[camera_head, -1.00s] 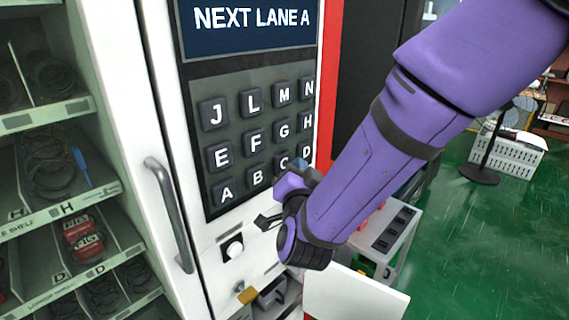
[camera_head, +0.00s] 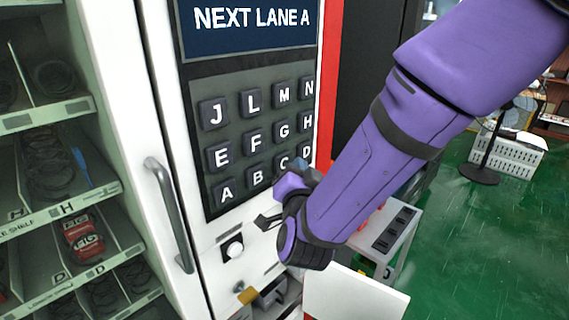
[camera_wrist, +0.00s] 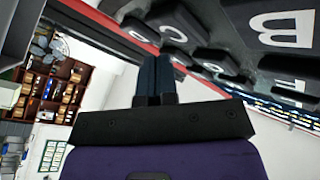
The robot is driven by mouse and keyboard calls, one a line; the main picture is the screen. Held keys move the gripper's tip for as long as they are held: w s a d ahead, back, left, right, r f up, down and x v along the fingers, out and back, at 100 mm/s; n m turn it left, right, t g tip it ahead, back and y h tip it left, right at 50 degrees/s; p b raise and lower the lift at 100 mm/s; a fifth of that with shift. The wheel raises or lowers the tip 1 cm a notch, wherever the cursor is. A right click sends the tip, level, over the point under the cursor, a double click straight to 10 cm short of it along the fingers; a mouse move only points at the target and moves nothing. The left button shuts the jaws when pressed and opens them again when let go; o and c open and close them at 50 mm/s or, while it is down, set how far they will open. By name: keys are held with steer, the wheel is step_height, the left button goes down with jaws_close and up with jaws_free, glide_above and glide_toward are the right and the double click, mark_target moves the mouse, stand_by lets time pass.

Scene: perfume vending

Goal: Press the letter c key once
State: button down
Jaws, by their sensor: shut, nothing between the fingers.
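The letter C key (camera_head: 284,163) is a dark square button with a white C, in the bottom row of the keypad between B and D. It also shows in the wrist view (camera_wrist: 174,31) near the top middle. My gripper (camera_wrist: 155,62) is shut and empty, its dark fingers together in front of the keypad, close to the C key. In the wrist view the fingertips appear just beside the C key's edge. I cannot tell whether they touch it. In the head view my gripper (camera_head: 292,184) is just below the C key, its fingertips unclear.
The B key (camera_head: 257,176) and D key (camera_head: 307,153) flank C. The screen (camera_head: 250,22) above reads NEXT LANE A. A metal door handle (camera_head: 170,215) sticks out at left.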

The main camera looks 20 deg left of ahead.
steer(key=shift+a, duration=0.1)
stand_by(0.3)
steer(key=shift+w+a, duration=0.15)
steer(key=shift+a, duration=0.15)
steer(key=shift+w+a, duration=0.15)
steer(key=shift+a, duration=0.25)
stand_by(0.8)
steer(key=shift+d, duration=0.15)
steer(key=shift+s+d, duration=0.35)
steer(key=shift+d, duration=0.3)
steer(key=shift+d, duration=0.1)
steer(key=d, duration=0.1)
steer(key=s+d, duration=0.1)
steer(key=d, duration=0.1)
steer(key=s+d, duration=0.1)
steer(key=shift+d, duration=0.2)
stand_by(0.4)
stand_by(0.6)
